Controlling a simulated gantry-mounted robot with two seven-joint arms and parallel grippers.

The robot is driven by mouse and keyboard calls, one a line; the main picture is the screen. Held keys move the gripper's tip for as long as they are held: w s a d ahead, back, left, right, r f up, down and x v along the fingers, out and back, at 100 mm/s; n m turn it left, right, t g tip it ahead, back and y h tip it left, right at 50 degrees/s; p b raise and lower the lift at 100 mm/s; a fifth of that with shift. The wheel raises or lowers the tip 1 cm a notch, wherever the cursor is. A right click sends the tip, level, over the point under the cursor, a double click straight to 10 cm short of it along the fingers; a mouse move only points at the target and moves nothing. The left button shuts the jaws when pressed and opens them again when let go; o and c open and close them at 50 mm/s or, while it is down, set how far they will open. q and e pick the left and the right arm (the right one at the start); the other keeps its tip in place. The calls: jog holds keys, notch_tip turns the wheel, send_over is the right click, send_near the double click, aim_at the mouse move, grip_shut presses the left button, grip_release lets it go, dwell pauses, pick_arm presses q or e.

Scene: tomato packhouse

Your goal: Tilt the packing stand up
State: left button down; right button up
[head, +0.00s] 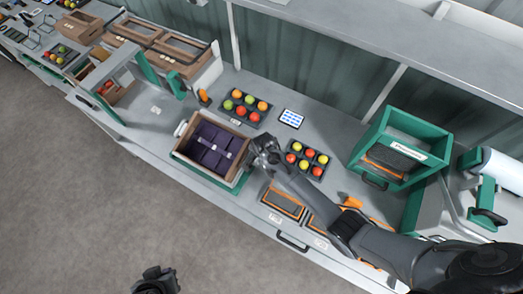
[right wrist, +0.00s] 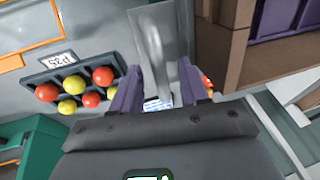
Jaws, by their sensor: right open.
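The packing stand (head: 206,174) is at the middle of the bench, its green edge showing along the front. A wooden crate (head: 181,153) with a purple divided lining sits on it. My right gripper (head: 262,150) is at the right side of the crate. In the right wrist view its two fingers (right wrist: 156,88) are apart, with a grey metal bar (right wrist: 154,50), like a lever, between them. I cannot tell whether they touch it. The crate's side (right wrist: 222,50) is right of the fingers. My left gripper (head: 157,281) is low over the floor, away from the bench; its fingers are unclear.
Two dark trays of tomatoes stand nearby, one behind the crate (head: 233,117) and one right of my gripper (head: 287,166). Orange-edged pads (head: 283,203) lie at the front. A green box frame (head: 376,136) stands at the right.

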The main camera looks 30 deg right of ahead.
jog(key=shift+r, duration=0.1)
jog(key=v, duration=1)
jog(key=shift+s+r, duration=0.15)
jog(key=shift+r, duration=0.15)
